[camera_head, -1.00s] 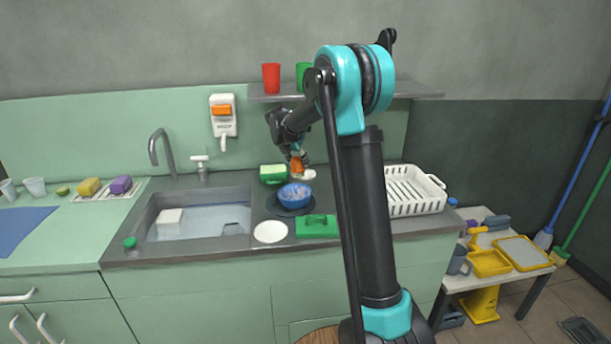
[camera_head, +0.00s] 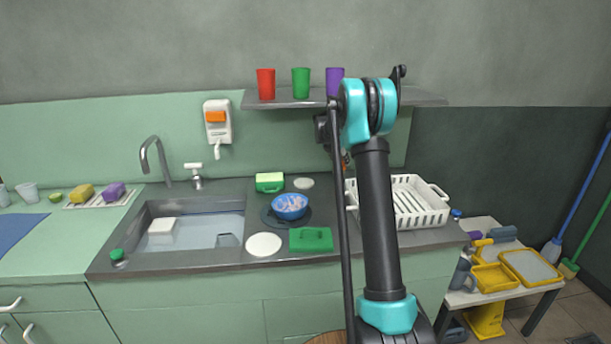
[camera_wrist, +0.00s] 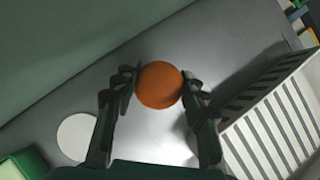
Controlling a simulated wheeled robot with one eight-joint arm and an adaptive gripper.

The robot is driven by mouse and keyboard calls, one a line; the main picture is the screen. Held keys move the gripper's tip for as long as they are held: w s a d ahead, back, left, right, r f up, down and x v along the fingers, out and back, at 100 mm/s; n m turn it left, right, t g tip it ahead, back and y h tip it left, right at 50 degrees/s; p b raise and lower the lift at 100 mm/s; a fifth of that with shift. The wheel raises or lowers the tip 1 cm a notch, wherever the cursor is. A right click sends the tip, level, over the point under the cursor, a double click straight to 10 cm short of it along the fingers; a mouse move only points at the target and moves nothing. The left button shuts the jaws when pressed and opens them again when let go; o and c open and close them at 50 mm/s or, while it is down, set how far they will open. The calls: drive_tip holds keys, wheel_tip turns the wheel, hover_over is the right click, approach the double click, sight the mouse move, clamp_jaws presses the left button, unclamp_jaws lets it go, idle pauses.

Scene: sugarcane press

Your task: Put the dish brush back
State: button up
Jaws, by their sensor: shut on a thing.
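My gripper (camera_wrist: 160,88) is shut on an orange round-topped thing, seen from above in the wrist view, which I take to be the dish brush (camera_wrist: 160,85). Its underside and any bristles are hidden. In the head view my arm hides most of the gripper; only a sliver of orange shows beside the arm. The gripper is above the grey counter, near the left end of the white dish rack (camera_head: 433,222). A small white round dish (camera_head: 304,183) lies on the counter to the left; it also shows in the wrist view (camera_wrist: 76,137).
A blue bowl (camera_head: 290,205), a green block (camera_head: 311,239), a white plate (camera_head: 264,244) and a green-and-pale sponge (camera_head: 270,182) stand on the counter. The sink (camera_head: 195,230) is at left. A shelf (camera_head: 420,100) with cups runs above. The rack (camera_wrist: 275,125) is close at right in the wrist view.

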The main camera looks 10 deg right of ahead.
drive_tip(key=shift+a+f, duration=0.6)
drive_tip(key=shift+a, duration=2)
drive_tip(key=shift+a+f, duration=0.55)
drive_tip(key=shift+a, duration=2.1)
drive_tip(key=shift+a+f, duration=0.6)
drive_tip(key=shift+a, duration=2)
drive_tip(key=shift+f, duration=0.1)
drive_tip(key=o, duration=1.2)
drive_tip(key=s+a+r, duration=0.4)
drive_tip(key=s+a, duration=0.6)
drive_tip(key=shift+s+r, duration=0.2)
drive_tip(key=shift+s, duration=0.2)
